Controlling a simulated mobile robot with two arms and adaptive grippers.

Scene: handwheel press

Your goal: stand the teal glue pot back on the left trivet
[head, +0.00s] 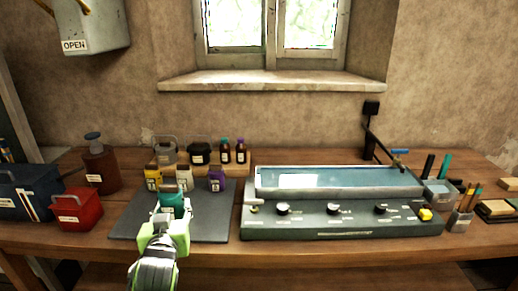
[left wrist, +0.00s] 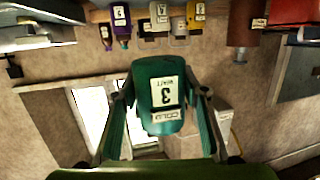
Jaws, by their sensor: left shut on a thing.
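The teal pot (head: 172,199) is in my left gripper (head: 168,219), above the dark mat (head: 212,225) at the left of the bench. In the left wrist view the same teal pot (left wrist: 160,97) sits between the two fingers of my left gripper (left wrist: 160,110), with a white label marked 3, upside down in that picture. My left gripper is shut on it. I cannot make out the left trivet in either view. My right gripper is not in view.
A grey pot (head: 165,154) and black pot (head: 199,154) stand further back. A control box with a water trough (head: 338,220) is right; a red box (head: 77,210) is left.

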